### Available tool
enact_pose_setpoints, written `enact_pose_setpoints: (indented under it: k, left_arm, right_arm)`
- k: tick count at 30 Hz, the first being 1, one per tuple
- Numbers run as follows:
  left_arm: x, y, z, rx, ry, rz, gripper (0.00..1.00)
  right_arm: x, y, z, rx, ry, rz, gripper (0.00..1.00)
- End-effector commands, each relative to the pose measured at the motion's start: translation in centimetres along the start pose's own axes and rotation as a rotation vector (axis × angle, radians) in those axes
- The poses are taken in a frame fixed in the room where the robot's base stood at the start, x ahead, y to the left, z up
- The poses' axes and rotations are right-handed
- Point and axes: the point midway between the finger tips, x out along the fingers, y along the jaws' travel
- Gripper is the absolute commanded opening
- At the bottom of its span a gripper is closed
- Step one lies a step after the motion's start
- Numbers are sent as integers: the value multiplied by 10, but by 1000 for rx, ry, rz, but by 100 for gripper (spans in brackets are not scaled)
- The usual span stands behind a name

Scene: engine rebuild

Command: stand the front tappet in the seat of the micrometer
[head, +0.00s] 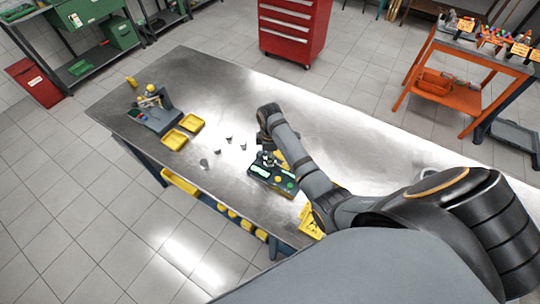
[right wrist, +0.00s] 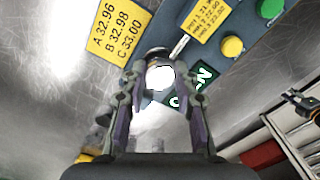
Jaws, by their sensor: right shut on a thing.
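The micrometer (head: 262,174) is a dark blue box on the steel table, with green displays and yellow and green buttons. Its panel (right wrist: 205,55) also shows in the right wrist view. My right gripper (head: 267,157) is over the far side of the micrometer. In the right wrist view my right gripper (right wrist: 158,72) is shut on a round, bright-topped tappet (right wrist: 160,77), held between the fingertips at the micrometer. The seat is hidden, and I cannot tell whether the tappet touches it. My left gripper is not in view.
Several small grey cups, one (head: 204,163) nearest the front edge, stand left of the micrometer. Two yellow trays (head: 190,122) and a grey fixture (head: 156,117) are farther left. A yellow card (right wrist: 118,35) with sizes lies beside the micrometer. The table's far side is clear.

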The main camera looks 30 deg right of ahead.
Motion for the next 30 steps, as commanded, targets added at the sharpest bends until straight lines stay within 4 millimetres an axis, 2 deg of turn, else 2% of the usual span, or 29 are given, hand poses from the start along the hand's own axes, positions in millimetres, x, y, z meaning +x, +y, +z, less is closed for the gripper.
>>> enact_pose_setpoints:
  k: [3, 4, 9, 20, 23, 30]
  left_arm:
    - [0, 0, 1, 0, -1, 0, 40]
    - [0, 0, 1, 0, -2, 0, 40]
    - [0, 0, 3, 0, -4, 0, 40]
    - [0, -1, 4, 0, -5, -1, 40]
    - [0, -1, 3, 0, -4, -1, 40]
    - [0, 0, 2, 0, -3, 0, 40]
  right_arm:
    - [0, 0, 0, 0, 0, 0, 1]
    - [0, 0, 0, 0, 0, 0, 34]
    - [0, 0, 0, 0, 0, 0, 56]
    - [-6, 0, 0, 0, 0, 0, 56]
    - [-23, 1, 0, 0, 2, 3, 56]
    - [-81, 2, 0, 0, 1, 4, 56]
